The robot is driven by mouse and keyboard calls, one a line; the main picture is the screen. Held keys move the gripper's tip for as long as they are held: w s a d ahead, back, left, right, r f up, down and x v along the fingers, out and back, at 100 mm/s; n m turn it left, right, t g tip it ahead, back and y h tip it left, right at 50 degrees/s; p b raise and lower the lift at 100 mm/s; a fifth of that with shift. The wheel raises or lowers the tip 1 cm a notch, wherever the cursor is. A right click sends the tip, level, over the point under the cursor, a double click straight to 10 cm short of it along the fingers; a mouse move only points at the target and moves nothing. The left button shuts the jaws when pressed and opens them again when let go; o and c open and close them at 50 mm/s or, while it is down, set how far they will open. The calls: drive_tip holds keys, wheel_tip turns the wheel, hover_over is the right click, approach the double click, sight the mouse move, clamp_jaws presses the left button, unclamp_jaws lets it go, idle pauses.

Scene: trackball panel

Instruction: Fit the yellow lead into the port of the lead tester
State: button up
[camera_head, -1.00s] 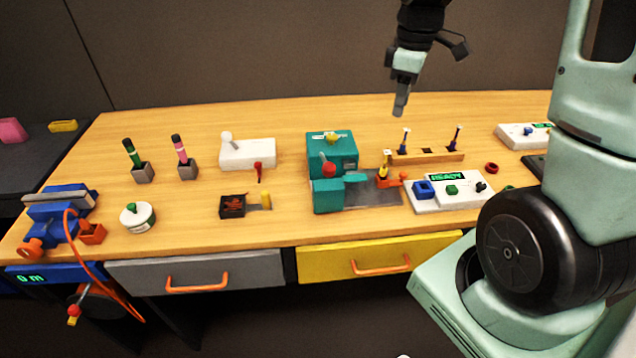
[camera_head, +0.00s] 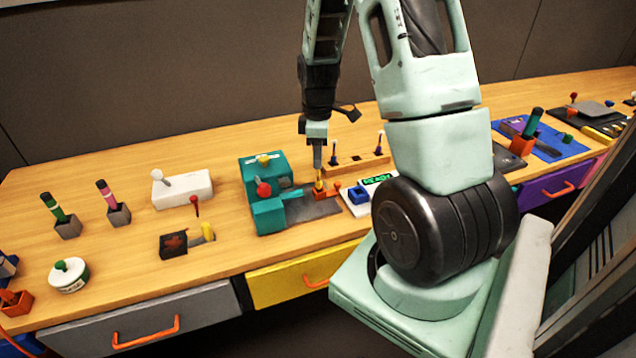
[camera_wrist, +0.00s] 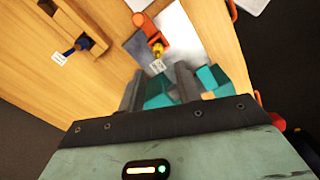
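The yellow lead (camera_head: 319,184) stands upright in a small orange holder (camera_head: 328,194) beside the teal machine. In the wrist view the yellow lead (camera_wrist: 158,52) carries a white tag and lies just beyond my fingertips. My gripper (camera_head: 317,166) points down right above the lead. In the wrist view my gripper (camera_wrist: 160,72) has its two fingers apart, with nothing seen between them but the background. The lead tester, a white panel (camera_head: 353,207) with a green READY display and a blue block, stands just right of the lead. My arm hides its right part, and I cannot make out its port.
The teal machine (camera_head: 268,212) with a red-knobbed lever stands close left of the lead. A wooden rack (camera_head: 362,166) with blue leads is behind it. A white switch box (camera_head: 182,189) stands further left. The table behind the teal machine is clear.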

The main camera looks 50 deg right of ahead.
sight(319, 180)
drive_tip(key=shift+d+f+p, duration=0.15)
drive_tip(key=shift+f+p, duration=0.4)
drive_tip(key=shift+f, duration=2.45)
clamp_jaws()
